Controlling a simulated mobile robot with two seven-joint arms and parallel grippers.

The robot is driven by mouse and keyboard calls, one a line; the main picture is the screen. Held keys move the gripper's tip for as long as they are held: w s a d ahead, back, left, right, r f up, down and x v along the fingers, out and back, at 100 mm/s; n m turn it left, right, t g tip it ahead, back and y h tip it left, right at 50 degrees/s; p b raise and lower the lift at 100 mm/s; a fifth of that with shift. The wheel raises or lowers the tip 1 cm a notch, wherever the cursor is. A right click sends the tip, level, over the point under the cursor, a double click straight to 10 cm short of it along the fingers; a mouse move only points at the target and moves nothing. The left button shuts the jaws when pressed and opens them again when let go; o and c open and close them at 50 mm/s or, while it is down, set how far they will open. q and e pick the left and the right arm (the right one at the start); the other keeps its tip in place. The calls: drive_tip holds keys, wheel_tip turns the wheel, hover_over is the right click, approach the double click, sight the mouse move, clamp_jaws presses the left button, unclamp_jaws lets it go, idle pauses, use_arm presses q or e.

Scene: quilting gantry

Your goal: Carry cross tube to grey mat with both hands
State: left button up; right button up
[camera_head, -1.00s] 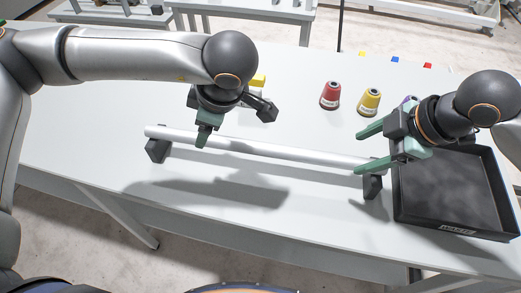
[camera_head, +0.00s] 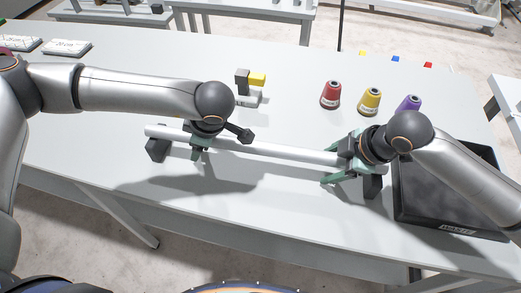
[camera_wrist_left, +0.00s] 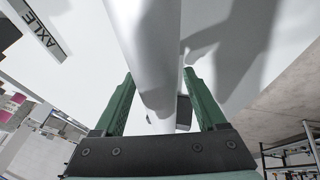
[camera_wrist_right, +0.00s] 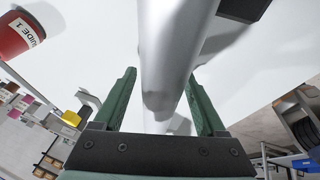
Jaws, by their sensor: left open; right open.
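The cross tube (camera_head: 285,151) is a long pale grey cylinder lying across two dark rests, the left one (camera_head: 157,149) and the right one (camera_head: 373,185). My left gripper (camera_head: 199,148) is open near its left part; in the left wrist view the tube (camera_wrist_left: 152,50) runs between the two green fingers. My right gripper (camera_head: 338,172) is open at its right part; in the right wrist view the tube (camera_wrist_right: 172,45) passes between the fingers. The tube's right end is hidden behind my right wrist.
A black tray (camera_head: 440,227) with a white label stands at the right, partly under my right arm. A labelled block (camera_head: 248,99) stands behind my left gripper. The table front is clear.

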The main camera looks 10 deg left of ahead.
use_arm(q)
clamp_jaws()
use_arm(e)
clamp_jaws()
drive_tip(key=shift+r, duration=0.1)
idle(1.0)
